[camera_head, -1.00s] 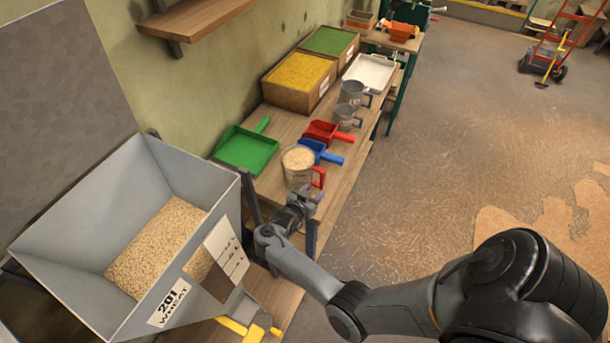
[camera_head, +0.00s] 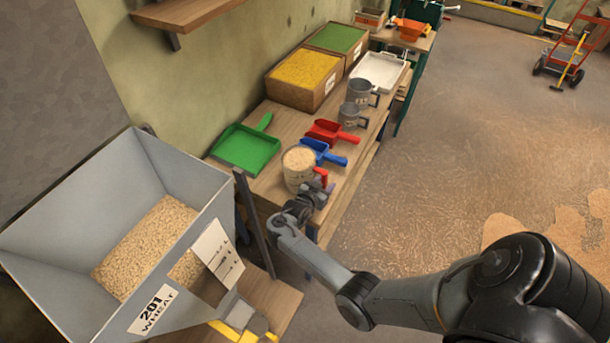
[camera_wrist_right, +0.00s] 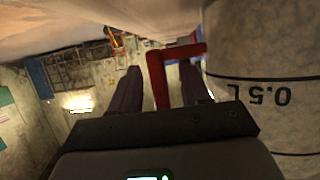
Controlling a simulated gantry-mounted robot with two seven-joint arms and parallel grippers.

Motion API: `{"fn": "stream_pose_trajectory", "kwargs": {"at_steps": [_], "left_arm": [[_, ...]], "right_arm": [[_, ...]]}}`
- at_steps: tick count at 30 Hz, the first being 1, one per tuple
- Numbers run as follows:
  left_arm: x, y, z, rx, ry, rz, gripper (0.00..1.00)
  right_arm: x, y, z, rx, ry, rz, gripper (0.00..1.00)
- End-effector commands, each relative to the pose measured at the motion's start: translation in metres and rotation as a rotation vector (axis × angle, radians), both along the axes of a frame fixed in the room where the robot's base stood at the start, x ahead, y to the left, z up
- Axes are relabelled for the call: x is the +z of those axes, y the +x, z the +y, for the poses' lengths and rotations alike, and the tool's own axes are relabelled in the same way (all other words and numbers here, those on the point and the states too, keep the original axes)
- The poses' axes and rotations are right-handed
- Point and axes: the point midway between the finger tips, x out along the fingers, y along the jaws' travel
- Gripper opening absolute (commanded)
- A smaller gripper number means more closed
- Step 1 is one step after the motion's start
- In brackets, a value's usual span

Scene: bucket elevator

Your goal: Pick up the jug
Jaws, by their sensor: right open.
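The jug (camera_head: 298,176) is a clear, marked vessel filled with pale grain, with a red handle (camera_head: 322,176). It stands upright at the near end of the wooden bench. My right gripper (camera_head: 319,189) is at the handle, on the jug's near right side. In the right wrist view, the jug's wall (camera_wrist_right: 265,50) with an inverted "0.5 L" mark fills the right side. The red handle (camera_wrist_right: 157,78) stands between the two open fingers of my right gripper (camera_wrist_right: 160,84), with gaps visible beside it. My left gripper is not in view.
Blue (camera_head: 321,153) and red (camera_head: 331,132) scoops lie just behind the jug, and a green dustpan-like scoop (camera_head: 247,147) lies to the left. Grey jugs (camera_head: 351,115) stand farther back. A grey wheat hopper (camera_head: 190,255) stands at the near left. Floor to the right is open.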

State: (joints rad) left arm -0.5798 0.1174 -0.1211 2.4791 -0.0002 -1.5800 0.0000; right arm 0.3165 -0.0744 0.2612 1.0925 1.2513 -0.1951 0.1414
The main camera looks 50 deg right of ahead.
Motion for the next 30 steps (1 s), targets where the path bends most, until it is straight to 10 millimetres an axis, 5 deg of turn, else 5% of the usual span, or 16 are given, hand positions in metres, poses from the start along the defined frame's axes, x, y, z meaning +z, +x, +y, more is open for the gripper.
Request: {"fn": "stream_pose_trajectory", "kwargs": {"at_steps": [9,30], "left_arm": [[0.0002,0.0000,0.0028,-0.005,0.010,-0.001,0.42],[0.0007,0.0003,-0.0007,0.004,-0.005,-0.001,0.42]], "right_arm": [[0.0001,-0.0002,-0.0002,0.000,-0.001,0.000,0.00],[0.0004,-0.0002,-0.0004,-0.001,-0.001,0.000,0.00]]}}
